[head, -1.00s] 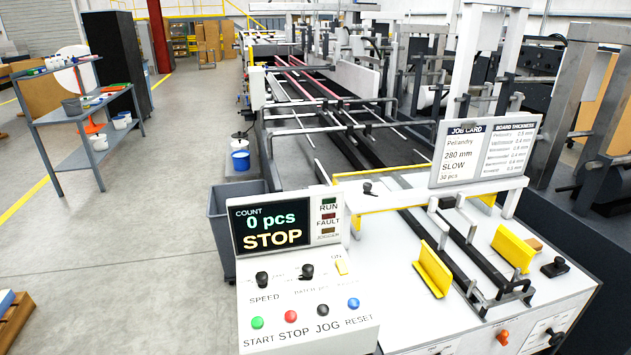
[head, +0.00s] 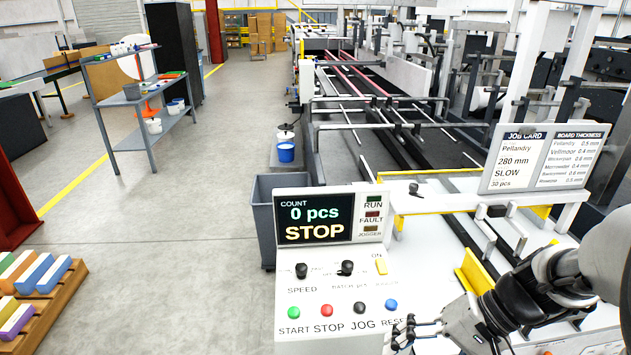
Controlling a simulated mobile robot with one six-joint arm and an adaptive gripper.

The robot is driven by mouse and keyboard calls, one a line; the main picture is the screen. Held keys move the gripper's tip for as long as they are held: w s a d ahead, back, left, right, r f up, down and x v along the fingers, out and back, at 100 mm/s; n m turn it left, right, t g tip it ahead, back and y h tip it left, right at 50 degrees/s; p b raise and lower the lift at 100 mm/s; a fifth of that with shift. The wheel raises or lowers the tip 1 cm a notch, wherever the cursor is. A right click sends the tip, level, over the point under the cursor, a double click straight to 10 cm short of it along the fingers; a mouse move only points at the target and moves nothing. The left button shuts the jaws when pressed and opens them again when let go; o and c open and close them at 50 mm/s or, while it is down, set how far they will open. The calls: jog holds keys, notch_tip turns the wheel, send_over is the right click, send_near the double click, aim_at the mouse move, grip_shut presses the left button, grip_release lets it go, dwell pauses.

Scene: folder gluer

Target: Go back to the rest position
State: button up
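My gripper (head: 418,331) is at the lower right of the head view, with my arm reaching in from the right edge. Its fingers point left, beside the lower right corner of the control panel (head: 330,320). The fingers look spread apart, with nothing seen between them. They partly cover the panel near the RESET label, below the blue button (head: 391,304). I cannot tell whether they touch the panel. The display (head: 314,220) reads COUNT 0 pcs and STOP. My arm hides part of the machine's white feed table and a yellow guide (head: 473,275).
A job card board (head: 525,160) stands above the feed table. A grey bin (head: 266,220) is behind the panel. A shelf cart (head: 140,105) stands at the left, and a wooden rack with coloured blocks (head: 38,285) is at the lower left. The floor between is open.

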jog(key=s+a+r+n+t+h, duration=0.3)
jog(key=s+r+n+t+h, duration=0.1)
jog(key=s+r+h, duration=0.3)
jog(key=shift+s+r+t+h, duration=0.3)
jog(key=shift+s+r, duration=0.75)
jog(key=shift+s, duration=0.35)
